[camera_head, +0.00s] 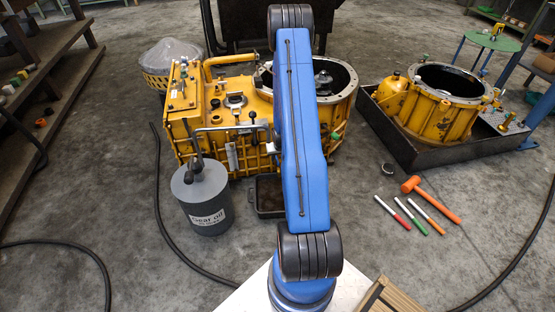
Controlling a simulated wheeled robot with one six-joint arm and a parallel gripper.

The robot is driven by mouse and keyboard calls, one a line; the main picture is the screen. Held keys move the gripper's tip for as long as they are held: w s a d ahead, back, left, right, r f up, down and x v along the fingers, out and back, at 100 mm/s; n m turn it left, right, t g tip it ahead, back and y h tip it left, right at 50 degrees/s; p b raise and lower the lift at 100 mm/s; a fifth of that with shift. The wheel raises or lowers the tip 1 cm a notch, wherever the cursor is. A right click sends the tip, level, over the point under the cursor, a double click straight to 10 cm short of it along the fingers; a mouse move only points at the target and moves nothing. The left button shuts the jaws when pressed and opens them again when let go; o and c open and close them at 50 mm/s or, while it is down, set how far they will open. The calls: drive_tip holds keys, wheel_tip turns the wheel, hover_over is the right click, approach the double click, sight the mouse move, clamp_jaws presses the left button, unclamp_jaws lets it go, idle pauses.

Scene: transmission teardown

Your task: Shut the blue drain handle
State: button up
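The yellow transmission housing (205,118) stands on the floor left of centre, with a large round open bell end on its right. A grey bent pipe or bar and a small black-knobbed lever (253,117) show on its front side. I cannot make out a blue drain handle; my blue arm crosses the housing's right part and hides some of it. A black tray (268,196) sits on the floor below the housing, partly behind my arm. My gripper does not show; the arm's far end is out of sight behind its own links.
A grey gear oil can (203,200) stands in front left of the housing. A second yellow casing sits in a dark tray (410,155) at right. An orange mallet (432,198) and several markers lie on the floor. Black hoses cross the floor. Wooden shelves (75,75) stand at left.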

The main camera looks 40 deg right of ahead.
drive_tip(key=shift+x, duration=0.75)
clamp_jaws()
